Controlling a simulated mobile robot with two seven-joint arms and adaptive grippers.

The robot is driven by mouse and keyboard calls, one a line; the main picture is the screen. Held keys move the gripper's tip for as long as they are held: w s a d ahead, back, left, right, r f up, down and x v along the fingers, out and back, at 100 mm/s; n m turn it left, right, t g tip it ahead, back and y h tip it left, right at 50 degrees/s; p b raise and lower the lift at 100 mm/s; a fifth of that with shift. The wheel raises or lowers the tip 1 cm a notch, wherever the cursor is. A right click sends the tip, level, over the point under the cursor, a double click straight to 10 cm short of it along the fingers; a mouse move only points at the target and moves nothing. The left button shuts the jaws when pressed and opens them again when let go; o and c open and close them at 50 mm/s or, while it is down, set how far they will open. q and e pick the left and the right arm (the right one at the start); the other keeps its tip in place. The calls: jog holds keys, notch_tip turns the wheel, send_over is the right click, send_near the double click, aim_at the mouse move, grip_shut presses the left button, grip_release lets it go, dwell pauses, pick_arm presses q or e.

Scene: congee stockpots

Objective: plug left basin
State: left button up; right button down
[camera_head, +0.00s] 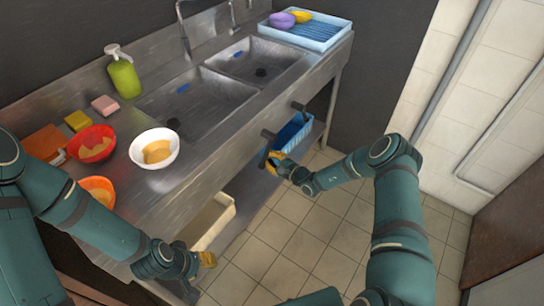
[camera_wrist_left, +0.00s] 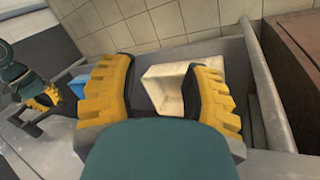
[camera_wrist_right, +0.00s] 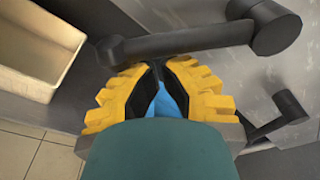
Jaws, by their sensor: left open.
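The left basin (camera_head: 205,103) is empty, with a dark drain (camera_head: 173,124) and a small blue piece (camera_head: 183,88) at its back wall. Two dark levers stick out of the sink front: the left lever (camera_head: 268,134) and the right lever (camera_head: 299,106). My right gripper (camera_head: 274,160) is just below the left lever. In the right wrist view its fingertips (camera_wrist_right: 156,64) are together, close to a dark lever bar (camera_wrist_right: 185,42); contact is unclear. My left gripper (camera_head: 207,259) is open and empty in front of the counter; its spread fingers show in the left wrist view (camera_wrist_left: 158,90).
A blue rack (camera_head: 320,32) with sponges, a green soap bottle (camera_head: 124,77), a white bowl (camera_head: 154,149) and a red bowl (camera_head: 91,143) stand on the counter. Below are a blue bin (camera_head: 292,133) and a cream bin (camera_head: 208,222).

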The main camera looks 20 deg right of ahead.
aim_at(265, 160)
jog(key=m+p, duration=0.1)
jog(key=s+a+r+m+p, duration=0.1)
jog(key=s+a+r+m, duration=0.1)
jog(key=m, duration=0.1)
jog(key=shift+a+g+p, duration=0.25)
jog(key=shift+g+p, duration=0.15)
jog(key=shift+s+a+r+m+g+y+p, duration=0.2)
jog(key=shift+a+r+m+p, duration=0.15)
jog(key=shift+m, duration=0.25)
jog(key=shift+s+a+r+m+g+y+p, duration=0.1)
jog(key=shift+s+a+r+m+y+p, duration=0.1)
jog(key=shift+r+m+p, duration=0.3)
jog(key=shift+s+a+r+m+p, duration=0.25)
jog(key=shift+a+r+m+p, duration=0.25)
jog(key=shift+m, duration=0.5)
jog(key=shift+r, duration=0.25)
jog(key=shift+s+a+r+p, duration=0.15)
jog(key=shift+r+p, duration=0.15)
jog(key=shift+p, duration=0.3)
jog(key=shift+r, duration=0.1)
jog(key=v, duration=1.2)
jog(key=shift+d, duration=0.2)
